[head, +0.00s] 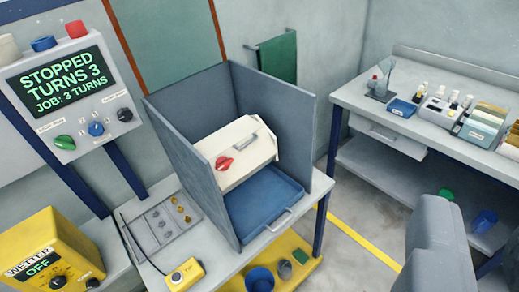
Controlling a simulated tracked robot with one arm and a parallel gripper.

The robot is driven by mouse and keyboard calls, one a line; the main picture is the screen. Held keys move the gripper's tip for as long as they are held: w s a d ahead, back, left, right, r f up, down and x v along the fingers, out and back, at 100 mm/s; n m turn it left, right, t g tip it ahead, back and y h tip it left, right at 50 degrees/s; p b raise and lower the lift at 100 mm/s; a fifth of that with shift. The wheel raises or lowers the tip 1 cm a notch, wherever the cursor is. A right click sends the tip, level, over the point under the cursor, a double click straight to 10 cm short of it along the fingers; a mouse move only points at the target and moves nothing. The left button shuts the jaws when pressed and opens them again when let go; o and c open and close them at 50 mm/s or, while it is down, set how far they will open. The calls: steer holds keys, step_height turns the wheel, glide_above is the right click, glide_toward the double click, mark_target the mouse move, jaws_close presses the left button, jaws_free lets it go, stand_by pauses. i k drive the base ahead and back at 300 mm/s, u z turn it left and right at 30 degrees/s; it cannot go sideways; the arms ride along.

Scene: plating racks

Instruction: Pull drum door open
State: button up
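The drum (237,152) is a white box-like body inside a grey three-sided enclosure, left of the picture's middle. It has a red knob (224,163) on its front and a grey bar handle (245,142) on its sloped top face. The door looks closed, though its seam is hard to make out. A blue tray (262,205) with a light handle (280,221) lies below and in front of the drum. No gripper fingers can be made out. A grey rounded form at the lower right appears to be part of my own arm, clear of the drum.
The grey enclosure walls (179,172) flank the drum. A control panel (68,90) reads "STOPPED TURNS 3". A yellow box (50,252) reads "OFF". A parts tray (161,224) and yellow pendant (185,274) lie left. A side bench (370,97) stands right, with floor between.

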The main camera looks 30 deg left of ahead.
mark_target(213, 145)
steer(key=i, duration=1)
